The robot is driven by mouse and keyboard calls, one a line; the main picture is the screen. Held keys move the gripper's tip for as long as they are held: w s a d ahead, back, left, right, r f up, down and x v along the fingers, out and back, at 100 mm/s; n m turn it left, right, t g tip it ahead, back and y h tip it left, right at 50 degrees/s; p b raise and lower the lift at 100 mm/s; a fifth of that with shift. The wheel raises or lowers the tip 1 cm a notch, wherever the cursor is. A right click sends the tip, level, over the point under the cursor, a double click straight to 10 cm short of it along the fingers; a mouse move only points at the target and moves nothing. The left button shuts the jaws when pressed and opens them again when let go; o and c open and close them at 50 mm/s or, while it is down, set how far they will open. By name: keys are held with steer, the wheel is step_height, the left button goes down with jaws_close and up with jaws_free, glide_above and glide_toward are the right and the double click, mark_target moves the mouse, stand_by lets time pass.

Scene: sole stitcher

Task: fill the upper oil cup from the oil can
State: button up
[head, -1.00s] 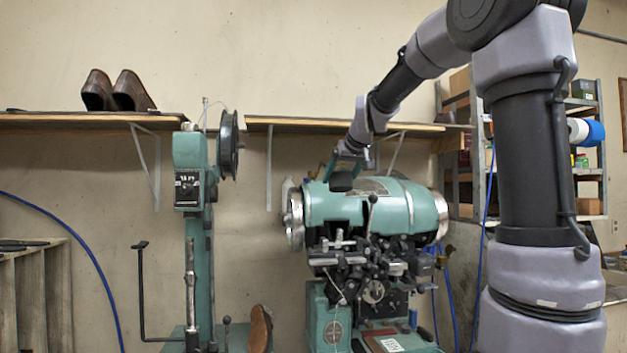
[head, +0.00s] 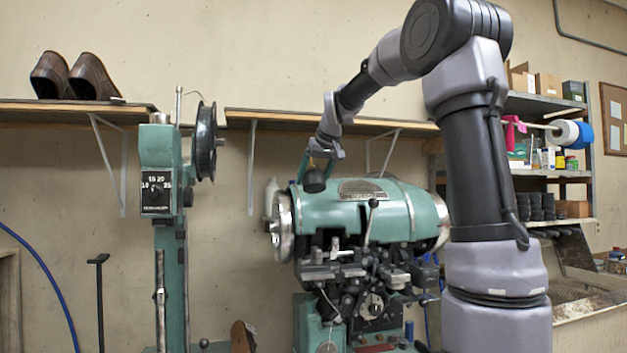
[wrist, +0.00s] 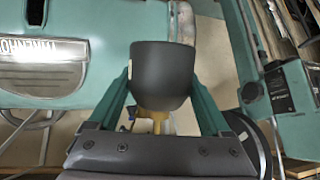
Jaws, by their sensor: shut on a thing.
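My gripper (head: 318,166) is shut on a dark grey, rounded can (head: 315,181), which I take to be the oil can. In the wrist view the can (wrist: 162,75) sits between the two green fingers, with a brass-coloured part (wrist: 155,120) showing below it. The can is over the left end of the green stitcher's drum (head: 350,205), near the silver handwheel (head: 282,226). I cannot tell whether it touches the drum. The upper oil cup cannot be made out in either view.
A green post machine with a black reel (head: 204,141) stands to the left. A wall shelf (head: 300,120) runs behind the stitcher. A supply rack (head: 540,103) stands at the right.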

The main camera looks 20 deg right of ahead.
steer(key=shift+w+r+g, duration=0.2)
steer(key=shift+w+g, duration=0.5)
steer(key=shift+w, duration=0.05)
steer(key=shift+w+r+g, duration=0.2)
steer(key=shift+w+g, duration=0.5)
steer(key=shift+w, duration=0.05)
stand_by(0.6)
